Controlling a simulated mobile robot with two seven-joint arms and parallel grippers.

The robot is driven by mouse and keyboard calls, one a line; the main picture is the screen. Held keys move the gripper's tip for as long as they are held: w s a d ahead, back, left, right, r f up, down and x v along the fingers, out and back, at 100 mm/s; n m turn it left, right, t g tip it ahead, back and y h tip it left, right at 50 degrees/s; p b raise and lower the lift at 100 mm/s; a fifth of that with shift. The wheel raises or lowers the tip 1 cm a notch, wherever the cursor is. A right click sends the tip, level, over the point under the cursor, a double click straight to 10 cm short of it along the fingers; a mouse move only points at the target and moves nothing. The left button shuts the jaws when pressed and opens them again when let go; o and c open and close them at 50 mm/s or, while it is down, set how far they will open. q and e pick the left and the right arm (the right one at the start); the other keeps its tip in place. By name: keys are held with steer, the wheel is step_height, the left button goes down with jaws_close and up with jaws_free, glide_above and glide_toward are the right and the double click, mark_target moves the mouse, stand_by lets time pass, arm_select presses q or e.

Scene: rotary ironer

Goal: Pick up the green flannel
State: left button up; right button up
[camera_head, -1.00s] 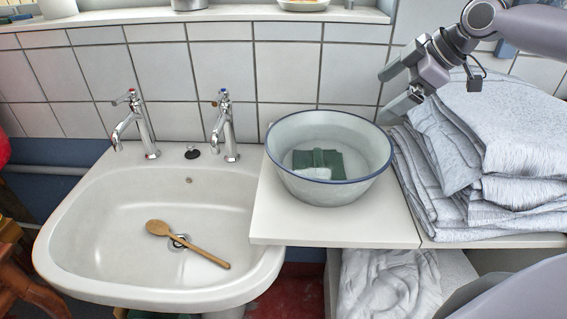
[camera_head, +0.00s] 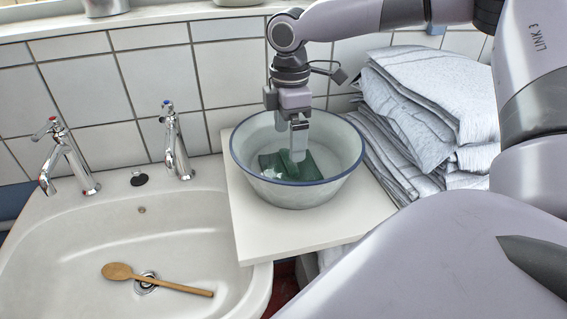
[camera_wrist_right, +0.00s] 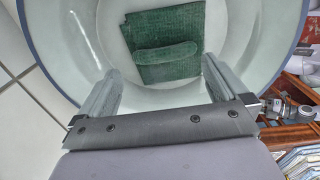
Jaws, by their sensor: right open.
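The green flannel (camera_head: 281,166) lies folded on the bottom of a white enamel bowl (camera_head: 290,194) with a blue rim. In the right wrist view the flannel (camera_wrist_right: 162,48) lies ahead of the fingers, with a narrower folded strip on top. My right gripper (camera_head: 299,146) points down into the bowl above the flannel and hides part of it in the head view. In the right wrist view its two fingers (camera_wrist_right: 158,88) are spread apart with nothing between them. Whether they touch the flannel is unclear. My left gripper is not in view.
The bowl stands on a white board (camera_head: 247,226) beside the sink (camera_head: 62,238). A wooden spoon (camera_head: 158,280) lies in the sink near the drain. Two taps stand behind it. A stack of folded pale cloths (camera_head: 430,105) is close on the right of the bowl. A tiled wall is behind.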

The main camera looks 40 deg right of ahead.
mark_target(289, 163)
steer(key=f, duration=0.5)
steer(key=shift+s+a+f, duration=0.2)
steer(key=shift+s+f, duration=0.05)
steer(key=shift+f, duration=0.1)
steer(key=c, duration=0.9)
steer(key=shift+o, duration=0.2)
steer(key=shift+r, duration=0.15)
